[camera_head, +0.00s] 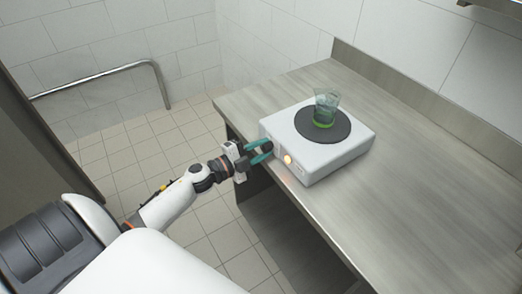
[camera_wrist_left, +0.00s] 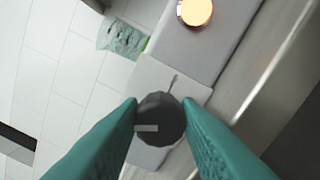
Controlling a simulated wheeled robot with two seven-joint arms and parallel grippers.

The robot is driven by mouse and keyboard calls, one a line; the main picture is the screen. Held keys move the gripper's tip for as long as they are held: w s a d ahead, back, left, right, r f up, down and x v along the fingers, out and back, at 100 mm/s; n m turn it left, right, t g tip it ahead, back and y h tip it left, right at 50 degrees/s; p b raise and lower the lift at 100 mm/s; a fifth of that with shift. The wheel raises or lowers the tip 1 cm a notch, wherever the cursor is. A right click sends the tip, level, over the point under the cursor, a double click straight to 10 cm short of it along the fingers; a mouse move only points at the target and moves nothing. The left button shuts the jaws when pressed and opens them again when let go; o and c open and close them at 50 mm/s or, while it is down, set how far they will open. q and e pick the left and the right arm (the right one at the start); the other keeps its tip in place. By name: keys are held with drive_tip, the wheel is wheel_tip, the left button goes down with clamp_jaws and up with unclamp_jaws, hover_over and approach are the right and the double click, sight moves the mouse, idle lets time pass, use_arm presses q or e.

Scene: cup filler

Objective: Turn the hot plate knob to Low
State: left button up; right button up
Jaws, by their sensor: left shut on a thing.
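The white hot plate (camera_head: 335,157) stands on the steel counter, with a round dark heating disc (camera_head: 341,133) on top. A clear beaker with green contents (camera_head: 326,106) stands on the disc. My left gripper (camera_head: 262,151) is at the front face of the hot plate. In the left wrist view the teal fingers (camera_wrist_left: 160,108) are shut on the black knob (camera_wrist_left: 158,120), one on each side. A pale mark shows on the knob; the setting labels cannot be read. An orange light (camera_wrist_left: 195,11) glows beside the knob. My right gripper is not in view.
The steel counter (camera_head: 420,215) is bare to the right of the hot plate and in front of it. A raised backsplash (camera_head: 430,98) runs along the wall. A grey rail (camera_head: 95,77) is fixed at the left wall, above open tiled floor.

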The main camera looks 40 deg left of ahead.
use_arm(q)
drive_tip(key=shift+m, duration=0.6)
drive_tip(key=o, duration=1)
drive_tip(key=p+v, duration=0.1)
drive_tip(key=v, duration=1.1)
drive_tip(key=shift+f, duration=0.1)
